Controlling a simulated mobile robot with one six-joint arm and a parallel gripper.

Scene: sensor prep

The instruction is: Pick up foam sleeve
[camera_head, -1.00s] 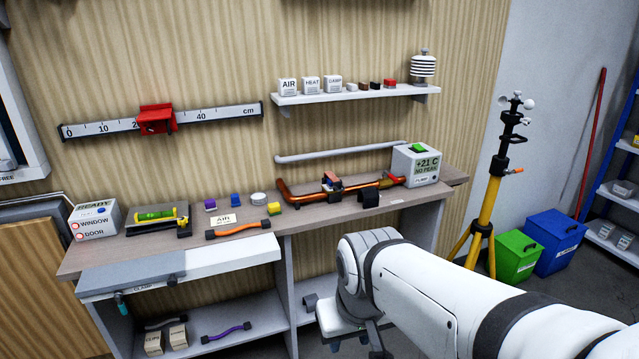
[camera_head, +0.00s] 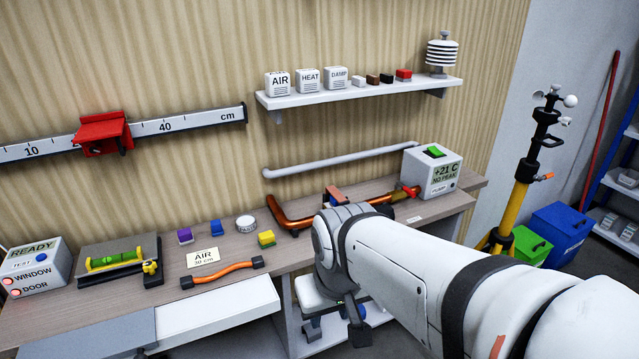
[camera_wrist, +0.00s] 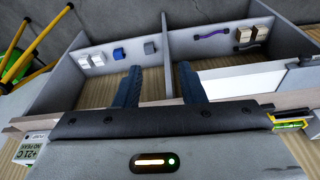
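No object is labelled as the foam sleeve, and I cannot tell for sure which one it is. A dark piece (camera_head: 384,210) by the copper pipe (camera_head: 293,222) on the bench is mostly hidden behind my arm. In the wrist view, a blue block (camera_wrist: 121,53) and a grey block (camera_wrist: 150,48) lie on the lower shelf. My gripper (camera_head: 335,328) is in front of the bench edge with its fingers pointing down. The wrist view shows the two fingers of my gripper (camera_wrist: 160,82) apart, with nothing between them.
The bench (camera_head: 225,245) carries an orange cable (camera_head: 222,273), small coloured blocks and the +21 C box (camera_head: 432,173). A wall shelf (camera_head: 350,94) holds labelled cubes. A yellow tripod (camera_head: 515,210) and green and blue bins stand at right. The lower shelf has a divider (camera_wrist: 167,55).

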